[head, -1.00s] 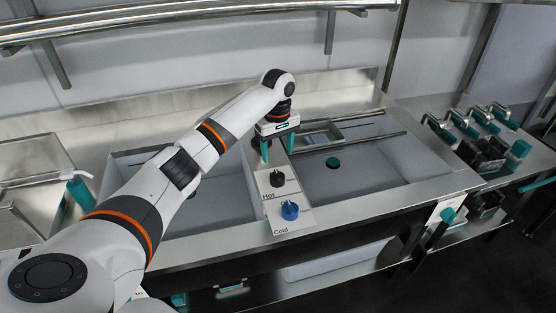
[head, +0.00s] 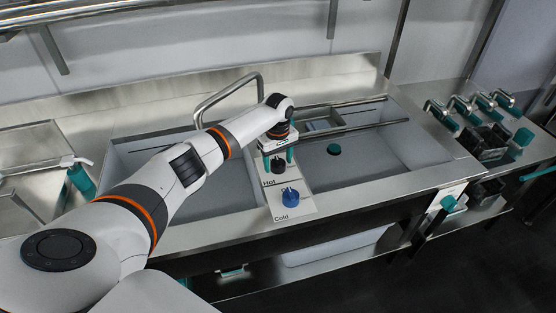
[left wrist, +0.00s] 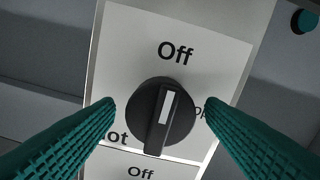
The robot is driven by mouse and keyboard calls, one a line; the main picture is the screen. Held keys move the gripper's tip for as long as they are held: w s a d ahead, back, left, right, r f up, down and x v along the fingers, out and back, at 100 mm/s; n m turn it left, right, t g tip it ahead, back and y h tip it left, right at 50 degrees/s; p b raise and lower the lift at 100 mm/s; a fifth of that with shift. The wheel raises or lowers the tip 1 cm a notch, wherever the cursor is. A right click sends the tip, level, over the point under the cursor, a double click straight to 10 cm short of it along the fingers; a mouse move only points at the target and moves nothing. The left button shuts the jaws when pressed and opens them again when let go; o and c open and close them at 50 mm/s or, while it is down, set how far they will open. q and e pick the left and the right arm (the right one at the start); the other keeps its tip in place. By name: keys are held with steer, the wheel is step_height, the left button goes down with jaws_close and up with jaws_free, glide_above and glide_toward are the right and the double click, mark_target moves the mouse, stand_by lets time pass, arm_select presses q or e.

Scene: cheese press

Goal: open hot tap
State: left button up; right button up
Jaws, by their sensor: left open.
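The black hot tap knob (head: 278,167) sits on a white label panel marked "Hot" between the two sinks. In the left wrist view the knob (left wrist: 160,115) is large and central, its white mark pointing up towards "Off", tilted slightly. My left gripper (head: 278,161) is above the hot knob, pointing down. Its teal fingers (left wrist: 158,120) are open, one to each side of the knob, with gaps visible between them and it. The blue cold knob (head: 290,197) sits nearer the front, on the panel marked "Cold". My right gripper does not show.
A curved metal spout (head: 228,92) stands behind the left sink (head: 190,190). The right sink (head: 365,165) holds a small teal round piece (head: 334,150). A teal bottle (head: 82,180) stands at the left. Several metal-handled items (head: 480,110) are at the right.

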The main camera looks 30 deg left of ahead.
arm_select(q)
steer(key=shift+f, duration=0.1)
steer(key=c, duration=1)
steer(key=shift+m+p, duration=0.4)
steer(key=shift+r+m+p, duration=0.2)
steer(key=shift+m+p, duration=0.6)
steer(key=shift+m, duration=0.2)
steer(key=m+p, duration=0.1)
steer(key=m, duration=0.2)
steer(key=shift+f+m+p, duration=0.1)
steer(key=shift+m+p, duration=0.2)
steer(key=shift+p, duration=0.05)
steer(key=m+p, duration=0.1)
steer(key=m, duration=0.7)
steer(key=shift+m+p, duration=0.3)
steer(key=shift+m, duration=0.1)
steer(key=shift+w+m, duration=0.1)
steer(key=shift+m, duration=1.2)
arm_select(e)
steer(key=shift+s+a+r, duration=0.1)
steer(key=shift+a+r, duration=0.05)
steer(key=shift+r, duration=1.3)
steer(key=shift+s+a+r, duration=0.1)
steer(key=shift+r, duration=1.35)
